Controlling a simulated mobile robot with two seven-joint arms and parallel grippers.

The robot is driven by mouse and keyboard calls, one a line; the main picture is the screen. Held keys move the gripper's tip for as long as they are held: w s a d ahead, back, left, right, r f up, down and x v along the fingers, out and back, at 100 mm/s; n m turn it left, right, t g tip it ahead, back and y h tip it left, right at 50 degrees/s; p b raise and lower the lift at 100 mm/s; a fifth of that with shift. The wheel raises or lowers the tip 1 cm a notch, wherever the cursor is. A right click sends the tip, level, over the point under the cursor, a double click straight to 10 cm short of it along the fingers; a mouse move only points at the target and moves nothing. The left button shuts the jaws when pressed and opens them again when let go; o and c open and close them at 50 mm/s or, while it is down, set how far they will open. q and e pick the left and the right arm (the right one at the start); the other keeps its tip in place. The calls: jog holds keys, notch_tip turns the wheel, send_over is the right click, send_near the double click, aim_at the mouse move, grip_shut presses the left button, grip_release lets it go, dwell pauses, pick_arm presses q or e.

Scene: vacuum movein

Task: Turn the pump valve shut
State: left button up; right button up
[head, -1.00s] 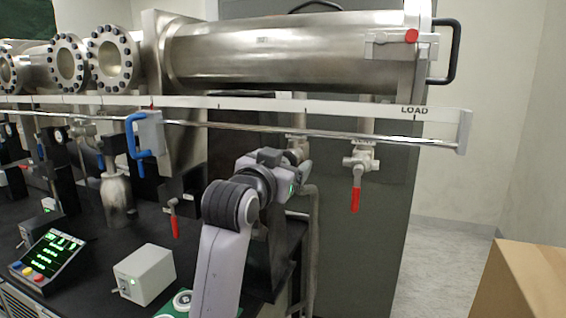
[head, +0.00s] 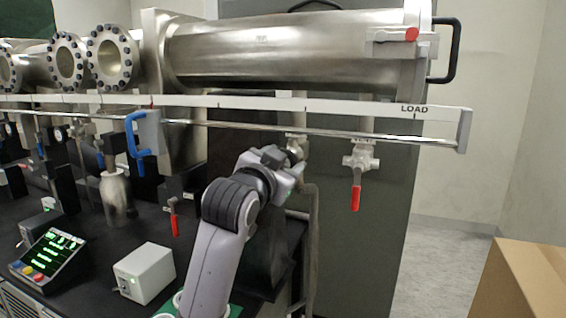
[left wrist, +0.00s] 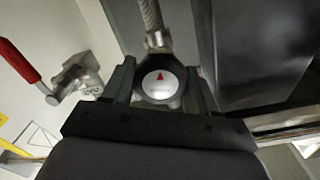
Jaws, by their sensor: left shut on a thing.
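A round valve knob (left wrist: 160,84) with a dark rim and a pale face bearing a red triangle sits between the two fingers of my left gripper (left wrist: 160,92) in the left wrist view. The gripper is shut on it, with a finger at each side. The triangle points up in that view, toward a ribbed metal hose (left wrist: 151,15). In the head view my left gripper (head: 297,168) is at a metal valve fitting (head: 298,145) under the rail, and mostly hides it. My right gripper is not in view.
A red-handled valve (head: 356,190) hangs to the right, its handle down. Another red handle (head: 175,222) hangs at left. A long rail (head: 340,133) runs above the gripper. A grey box (head: 146,274) stands on the bench. A cardboard box (head: 525,285) is at lower right.

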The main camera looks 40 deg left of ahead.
pick_arm(q)
jog(key=m, duration=0.4)
jog(key=shift+m, duration=0.3)
jog(key=m, duration=0.3)
jog(key=shift+m, duration=0.4)
jog(key=m, duration=0.8)
jog(key=shift+f, duration=0.1)
jog(key=m, duration=0.4)
jog(key=shift+m, duration=0.3)
jog(key=m, duration=0.3)
jog(key=shift+f+m, duration=0.1)
jog(key=shift+m, duration=0.2)
jog(key=m, duration=0.8)
jog(key=shift+f+m, duration=0.1)
jog(key=shift+m, duration=0.2)
